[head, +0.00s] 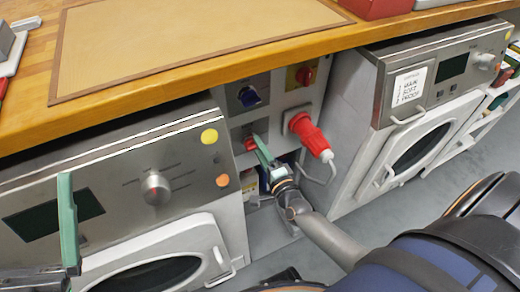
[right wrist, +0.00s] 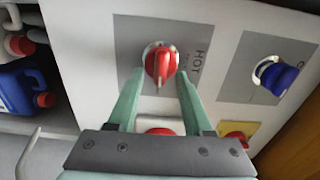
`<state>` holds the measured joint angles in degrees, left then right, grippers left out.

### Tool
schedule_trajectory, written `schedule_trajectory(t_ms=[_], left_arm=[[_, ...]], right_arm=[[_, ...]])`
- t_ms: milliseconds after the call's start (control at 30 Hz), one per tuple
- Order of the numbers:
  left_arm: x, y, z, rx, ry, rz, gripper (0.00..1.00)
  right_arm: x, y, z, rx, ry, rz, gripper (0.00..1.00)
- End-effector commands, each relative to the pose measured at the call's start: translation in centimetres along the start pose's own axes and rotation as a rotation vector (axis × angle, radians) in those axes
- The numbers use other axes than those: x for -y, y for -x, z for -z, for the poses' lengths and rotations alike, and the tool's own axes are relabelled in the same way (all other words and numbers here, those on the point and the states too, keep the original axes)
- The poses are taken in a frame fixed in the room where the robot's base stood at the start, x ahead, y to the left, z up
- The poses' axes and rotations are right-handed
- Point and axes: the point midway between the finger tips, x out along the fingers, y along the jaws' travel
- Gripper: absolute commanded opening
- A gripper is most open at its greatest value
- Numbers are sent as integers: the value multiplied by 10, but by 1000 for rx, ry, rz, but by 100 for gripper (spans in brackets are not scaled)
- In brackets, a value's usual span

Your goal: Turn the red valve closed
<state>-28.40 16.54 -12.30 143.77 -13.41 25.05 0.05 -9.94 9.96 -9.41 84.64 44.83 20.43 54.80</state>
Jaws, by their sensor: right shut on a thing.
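The red valve (right wrist: 160,65) is a round knob with a raised grip on a grey plate marked HOT, on the white panel between two machines. In the right wrist view its grip stands nearly upright in the picture. My right gripper (right wrist: 161,82) has one green finger on each side of the valve and is shut on it. In the head view the valve (head: 250,144) shows only in part behind my right gripper (head: 260,143). One green finger of my left gripper (head: 68,222) stands at the left edge, away from the panel; its opening is not clear.
A blue knob (head: 249,97), a red switch on yellow (head: 305,76) and a red plug with cable (head: 309,134) sit close by on the panel. The wooden counter (head: 200,90) overhangs it. Washing machines stand left (head: 120,165) and right (head: 365,85).

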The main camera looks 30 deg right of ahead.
Motion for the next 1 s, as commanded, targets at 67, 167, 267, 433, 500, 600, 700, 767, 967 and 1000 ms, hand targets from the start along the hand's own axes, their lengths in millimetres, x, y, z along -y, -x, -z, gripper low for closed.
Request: schedule_trajectory(t_ms=[67, 167, 267, 433, 500, 600, 700, 767, 967, 1000], left_arm=[[0, 0, 0, 0, 1, 0, 98], [-1, 0, 0, 0, 2, 0, 98], [-1, 0, 0, 0, 3, 0, 98], [-1, 0, 0, 1, 3, 0, 98], [-1, 1, 0, 2, 4, 1, 98], [-1, 1, -1, 4, 6, 3, 98], [-1, 2, -1, 6, 7, 5, 98], [-1, 2, -1, 7, 7, 5, 98], [-1, 2, -2, 9, 8, 5, 98], [-1, 2, -2, 9, 8, 5, 98]], right_arm=[[2, -2, 0, 0, -12, 5, 0], [2, -2, 0, 0, -23, 5, 0], [2, -2, 0, 0, -27, 5, 0], [2, -2, 0, 0, -28, 5, 0], [2, -2, 0, 0, -27, 5, 0], [2, -2, 0, 0, -27, 6, 56], [2, -2, 0, 0, -27, 5, 67], [2, -1, 0, 0, -26, 4, 74], [1, -1, 0, 0, -25, 2, 80], [1, 0, 0, 0, -25, 2, 80]])
